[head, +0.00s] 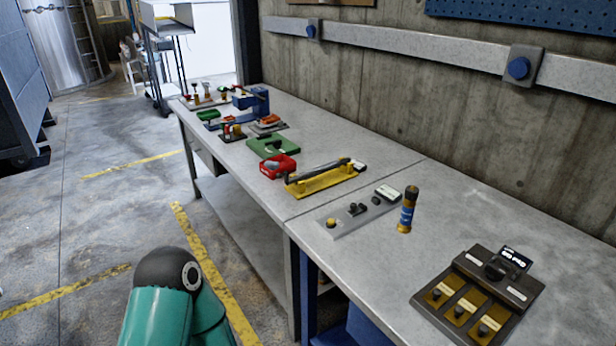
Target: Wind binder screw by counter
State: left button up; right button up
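A grey plate (345,219) lies on the workbench, with a brass knob (331,223) at its left end, dark fittings (357,209) in the middle and a small pale-screened box (389,192) at its far right end. A dark panel box (478,296) stands at the lower right, with several brass plates, a black knob (495,268) and a small display (516,257) whose text is too small to read. I cannot tell which of these is the binder screw or the counter. Neither gripper is in view.
A blue and brass cylinder (407,210) stands upright between the plate and the panel box. A yellow bracket with a black bar (322,179), a red block (279,167) and a green case (273,146) sit farther along the bench (385,259). A concrete wall (390,95) stands behind.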

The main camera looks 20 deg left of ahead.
aim_at(321, 169)
jog(key=u, duration=0.2)
jog(key=i, duration=0.2)
jog(key=z, duration=2.8)
jog(key=k, duration=1.95)
jog(key=z, duration=1.95)
jog(key=i, duration=0.1)
jog(key=u, duration=3.55)
jog(key=i, duration=1)
jog(key=z, duration=0.05)
